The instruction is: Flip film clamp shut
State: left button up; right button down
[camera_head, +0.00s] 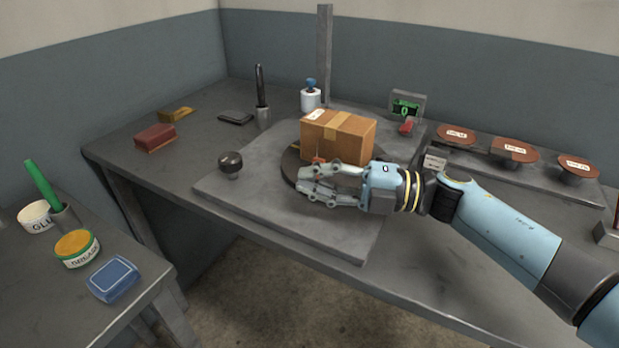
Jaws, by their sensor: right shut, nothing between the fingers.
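A brown cardboard carton (346,140) with tape and a white label sits on a dark round turntable (291,168). A small orange-red part (318,160) shows at the carton's lower front, just above my gripper's fingers; it may be the film clamp, but I cannot tell whether it is up or down. My right gripper (303,186) is shut and empty, in front of the carton, with its fingers pointing left over the turntable's front edge. It hides part of that edge. I cannot tell whether it touches the orange-red part. My left gripper is not in view.
The turntable stands on a grey plate (240,190) with a black knob (231,163) at left. A post (325,60) rises behind. A grey frame with a green part (404,107) and red lever (407,126) stands back right. Several brown discs (514,149) line the right. A side table holds tins.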

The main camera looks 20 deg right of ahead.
jog(key=d, duration=0.2)
jog(key=s+d, duration=0.1)
jog(key=shift+s+f, duration=0.1)
jog(key=shift+f, duration=0.3)
jog(key=b+v, duration=0.1)
jog(key=v, duration=0.5)
jog(key=shift+b, duration=0.3)
jog(key=shift+s+d, duration=0.15)
jog(key=shift+d, duration=0.1)
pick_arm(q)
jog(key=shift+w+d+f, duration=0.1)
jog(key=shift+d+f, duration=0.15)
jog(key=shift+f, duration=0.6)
pick_arm(e)
jog(key=shift+s, duration=0.1)
